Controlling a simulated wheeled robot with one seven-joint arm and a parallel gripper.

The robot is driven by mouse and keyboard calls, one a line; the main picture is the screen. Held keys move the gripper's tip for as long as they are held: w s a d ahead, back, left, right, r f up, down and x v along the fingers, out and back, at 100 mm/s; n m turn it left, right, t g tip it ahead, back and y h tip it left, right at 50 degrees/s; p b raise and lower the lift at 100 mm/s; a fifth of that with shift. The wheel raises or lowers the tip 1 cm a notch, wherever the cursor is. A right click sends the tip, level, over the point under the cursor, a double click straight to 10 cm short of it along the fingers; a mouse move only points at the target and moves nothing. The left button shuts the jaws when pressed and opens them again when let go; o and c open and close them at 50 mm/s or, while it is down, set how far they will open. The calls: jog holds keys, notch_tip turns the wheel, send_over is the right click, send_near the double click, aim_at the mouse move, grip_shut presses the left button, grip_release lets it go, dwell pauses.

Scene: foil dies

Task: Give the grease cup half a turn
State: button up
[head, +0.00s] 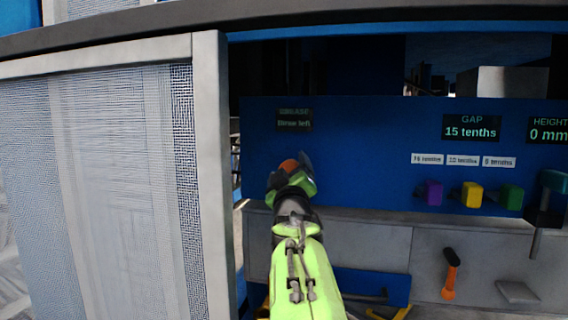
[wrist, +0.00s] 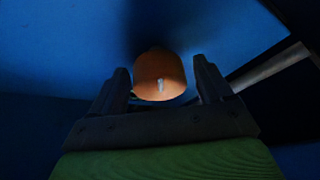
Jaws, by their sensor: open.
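The grease cup, an orange rounded knob (wrist: 159,75) with a small white mark on its face, shows in the wrist view against a blue panel. My gripper (wrist: 162,88) is open, with one dark finger on each side of the cup. Small gaps seem to show beside it; whether either finger touches it I cannot tell. In the head view the orange top of the cup (head: 289,165) shows just past my gripper (head: 290,176), which hides most of it.
A mesh guard panel (head: 120,190) with a pale frame stands close on the left of my arm. To the right are purple (head: 432,193), yellow (head: 471,195) and green (head: 511,197) blocks on the blue panel, and an orange-handled tool (head: 449,277). A grey rod (wrist: 270,68) runs beside the right finger.

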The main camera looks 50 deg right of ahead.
jog(key=c, duration=1)
jog(key=m+b, duration=0.1)
jog(key=b, duration=0.1)
jog(key=m+h+b, duration=0.1)
jog(key=shift+f+g+b, duration=0.3)
jog(key=shift+b, duration=0.05)
jog(key=shift+w+m+h+b, duration=0.1)
jog(key=shift+m+h+b, duration=0.3)
jog(key=shift+m+b, duration=0.5)
jog(key=m+g+h+b, duration=0.1)
jog(key=m, duration=0.2)
jog(key=shift+r+g, duration=0.15)
jog(key=shift+g, duration=0.15)
jog(key=shift+r+m, duration=0.15)
jog(key=shift+m, duration=0.35)
